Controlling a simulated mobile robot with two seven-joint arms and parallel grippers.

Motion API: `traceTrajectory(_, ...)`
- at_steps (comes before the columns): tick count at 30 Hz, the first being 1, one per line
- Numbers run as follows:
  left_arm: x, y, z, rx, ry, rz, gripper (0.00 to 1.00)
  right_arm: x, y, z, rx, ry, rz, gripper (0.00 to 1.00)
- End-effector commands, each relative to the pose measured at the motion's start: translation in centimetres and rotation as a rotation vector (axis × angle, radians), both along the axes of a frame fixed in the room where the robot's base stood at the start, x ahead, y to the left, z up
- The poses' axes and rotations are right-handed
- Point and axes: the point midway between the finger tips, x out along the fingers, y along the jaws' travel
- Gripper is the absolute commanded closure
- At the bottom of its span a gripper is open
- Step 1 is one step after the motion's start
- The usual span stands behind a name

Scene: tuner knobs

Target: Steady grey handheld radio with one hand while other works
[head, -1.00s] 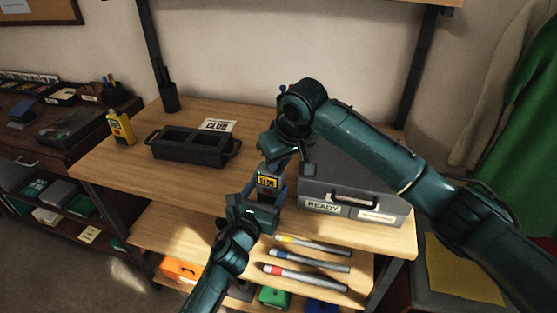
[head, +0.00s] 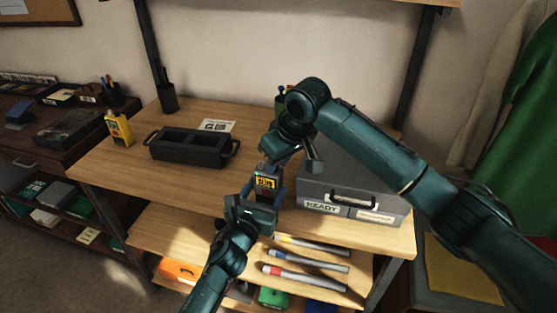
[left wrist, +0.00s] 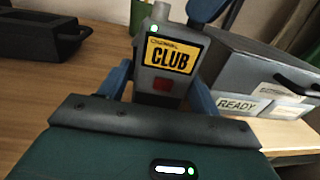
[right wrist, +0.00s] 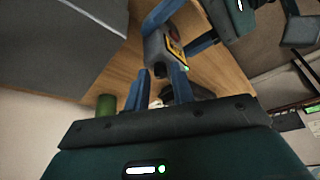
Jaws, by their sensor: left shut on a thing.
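The grey handheld radio (head: 265,185) stands upright near the front of the table, with a yellow "CLUB" label and a lit green light. It also shows in the left wrist view (left wrist: 162,85). My left gripper (head: 264,196) is shut on the radio's body, a blue finger at each side. My right gripper (head: 268,165) is above the radio's top. In the right wrist view its fingers (right wrist: 156,88) are apart, close to a dark knob (right wrist: 158,70) on the radio. I cannot tell whether they touch it.
A grey "READY" case (head: 350,195) stands close on the right. A black two-compartment tray (head: 190,147) and a yellow radio (head: 119,129) are at the left. A printed card (head: 217,125) lies behind the tray. Markers (head: 305,278) lie on the lower shelf.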

Motion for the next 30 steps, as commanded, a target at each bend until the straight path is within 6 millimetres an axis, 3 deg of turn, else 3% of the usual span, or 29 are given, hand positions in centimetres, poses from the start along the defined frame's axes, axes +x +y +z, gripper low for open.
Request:
traceTrajectory(8, 0.0, -0.1, 0.2, -0.002, -0.005, -0.002, 0.68, -0.1, -0.1, 0.4, 0.001, -0.002, 0.0, 0.76)
traceTrajectory(22, 0.0, -0.1, 0.2, -0.002, -0.005, -0.003, 0.68, -2.7, -2.2, 8.6, 0.001, -0.005, 0.0, 0.76)
traceTrajectory(30, 0.0, -0.1, 0.2, -0.002, -0.005, -0.003, 0.68, -3.5, -2.8, 11.0, -0.001, -0.001, 0.0, 0.76)
